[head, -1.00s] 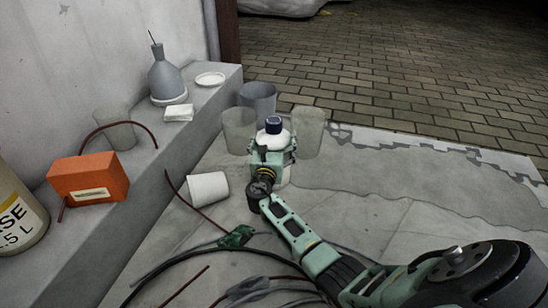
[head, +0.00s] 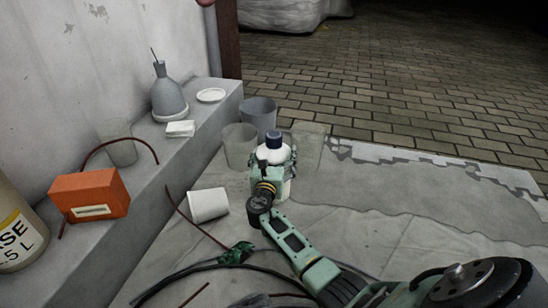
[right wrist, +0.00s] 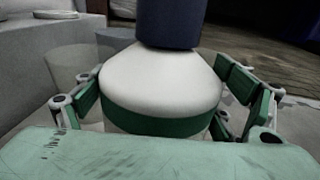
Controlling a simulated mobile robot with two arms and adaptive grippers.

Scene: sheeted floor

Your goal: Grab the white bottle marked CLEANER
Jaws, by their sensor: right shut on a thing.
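The white bottle (head: 273,153) with a dark blue cap stands upright on the sheeted floor in the head view. A green band shows around it in the right wrist view (right wrist: 160,85); no lettering is readable. My right gripper (head: 274,168) is shut on the bottle, with its fingers on both sides of the body below the cap. The gripper hides much of the bottle's lower part. My left gripper is not in view.
Translucent cups (head: 240,146) (head: 307,146) and a grey cup (head: 259,115) stand close around the bottle. A white cup (head: 209,205) lies tipped at left. An orange box (head: 89,196) and a grey flask (head: 167,93) sit on the ledge. Cables (head: 180,268) lie in front.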

